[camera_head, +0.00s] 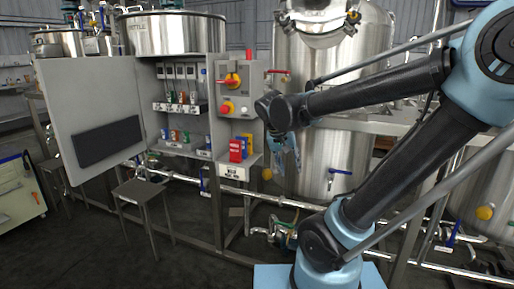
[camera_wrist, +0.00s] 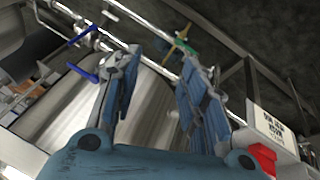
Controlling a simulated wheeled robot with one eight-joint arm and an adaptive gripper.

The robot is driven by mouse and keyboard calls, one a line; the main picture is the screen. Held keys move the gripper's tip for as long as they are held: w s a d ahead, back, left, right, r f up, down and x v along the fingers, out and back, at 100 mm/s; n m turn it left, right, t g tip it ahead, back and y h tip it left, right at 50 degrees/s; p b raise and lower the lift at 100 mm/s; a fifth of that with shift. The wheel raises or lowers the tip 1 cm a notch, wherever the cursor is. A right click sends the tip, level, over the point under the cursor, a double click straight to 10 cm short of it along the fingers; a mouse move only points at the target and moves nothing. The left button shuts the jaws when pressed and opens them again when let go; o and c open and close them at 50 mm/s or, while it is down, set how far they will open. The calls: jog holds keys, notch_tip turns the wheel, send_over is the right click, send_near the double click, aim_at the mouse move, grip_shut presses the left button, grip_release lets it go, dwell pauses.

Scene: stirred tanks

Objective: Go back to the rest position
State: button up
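My gripper (camera_head: 284,158) hangs from the end of my raised arm, in front of a tall steel tank and just right of an open control cabinet. In the wrist view my gripper (camera_wrist: 159,66) shows two blue-padded fingers standing well apart. Nothing is held between them. Behind the fingers in that view are the curved tank wall (camera_wrist: 66,112) and a pipe. My arm stretches across the right half of the head view, bent at the elbow.
The grey cabinet (camera_head: 138,85) has its door swung open on the left. The steel tank (camera_head: 315,150) stands behind. A stool (camera_head: 140,190) is on the floor.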

jog(key=s+d+f+y, duration=0.1)
jog(key=s+d+f, duration=0.2)
jog(key=s+f, duration=0.2)
jog(key=s+d+f+n+g+y, duration=0.1)
jog(key=s+d+f+y, duration=0.1)
jog(key=s+d+f, duration=0.2)
jog(key=s+f, duration=0.1)
jog(key=s, duration=0.2)
jog(key=shift+s+d+f+n+y, duration=0.2)
jog(key=shift+d+f+n+y, duration=0.1)
jog(key=shift+f, duration=0.1)
